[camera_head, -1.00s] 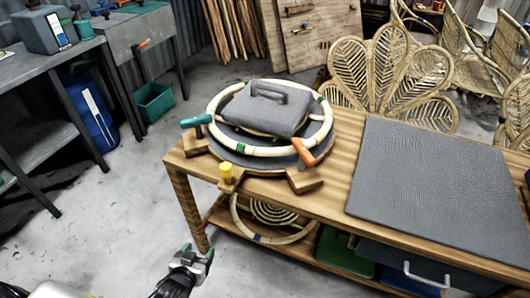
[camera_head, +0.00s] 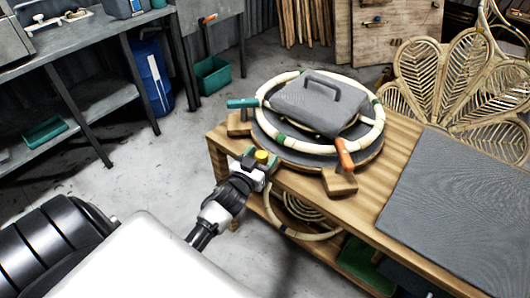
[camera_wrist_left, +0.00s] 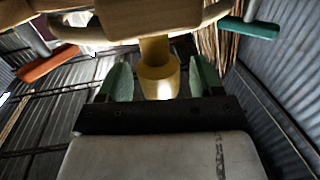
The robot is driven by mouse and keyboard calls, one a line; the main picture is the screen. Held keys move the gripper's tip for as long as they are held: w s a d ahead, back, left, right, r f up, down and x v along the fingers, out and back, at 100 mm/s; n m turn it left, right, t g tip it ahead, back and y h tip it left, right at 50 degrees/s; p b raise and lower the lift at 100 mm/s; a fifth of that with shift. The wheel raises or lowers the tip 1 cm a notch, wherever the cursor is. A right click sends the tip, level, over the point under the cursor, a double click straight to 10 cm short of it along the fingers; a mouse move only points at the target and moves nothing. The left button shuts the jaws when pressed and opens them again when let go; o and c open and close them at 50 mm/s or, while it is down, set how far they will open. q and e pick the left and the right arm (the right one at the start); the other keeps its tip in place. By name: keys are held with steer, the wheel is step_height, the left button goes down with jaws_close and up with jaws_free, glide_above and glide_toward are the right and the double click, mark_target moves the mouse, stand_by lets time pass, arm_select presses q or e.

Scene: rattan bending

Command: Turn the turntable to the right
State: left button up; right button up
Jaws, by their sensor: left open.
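The turntable (camera_head: 266,148) is a dark round disc on the left end of the wooden table. A rattan ring (camera_head: 378,131) and a grey block with a handle (camera_head: 318,98) lie on it. A yellow knob (camera_head: 262,156) stands at its near left edge. My left gripper (camera_head: 256,163) is at this knob. In the left wrist view the yellow knob (camera_wrist_left: 158,82) sits between the two green fingers of the open gripper (camera_wrist_left: 158,84), with gaps visible on both sides. My right gripper is not in view.
A grey mat (camera_head: 455,205) covers the table's right part. A rattan peacock chair (camera_head: 450,85) stands behind. Open floor lies to the left.

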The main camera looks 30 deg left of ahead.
arm_select(q)
steer(key=shift+w+a, duration=0.1)
steer(key=shift+w, duration=0.8)
steer(key=shift+c, duration=0.4)
jaws_close()
